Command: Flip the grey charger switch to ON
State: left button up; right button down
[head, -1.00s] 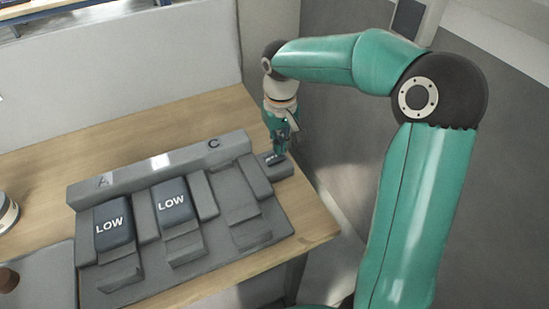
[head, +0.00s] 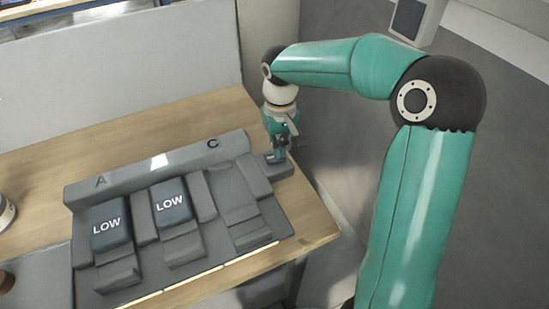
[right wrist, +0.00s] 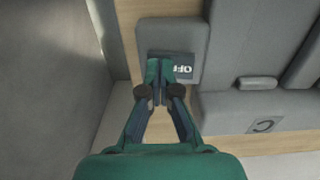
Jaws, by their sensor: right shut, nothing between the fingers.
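The grey charger switch (head: 281,172) is a small grey block at the right end of the charger bank. In the right wrist view the switch (right wrist: 170,28) has a dark rocker (right wrist: 184,68) with white lettering that reads OFF, partly covered by my fingers. My right gripper (head: 275,158) points down at the switch from above. In the right wrist view its fingertips (right wrist: 159,68) are together and empty, over the left part of the rocker. I cannot tell whether they touch it. My left gripper is not in view.
The grey charger bank (head: 140,178), marked A and C, lies left of the switch. Two dark LOW blocks (head: 110,223) sit in its slots; the right-hand slot (head: 240,214) has none. A wall (head: 120,60) stands behind. Bare wooden table (head: 185,115) lies behind the bank.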

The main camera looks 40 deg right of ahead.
jog(key=shift+r+p, duration=3)
jog(key=shift+r, duration=0.6)
jog(key=shift+f, duration=0.1)
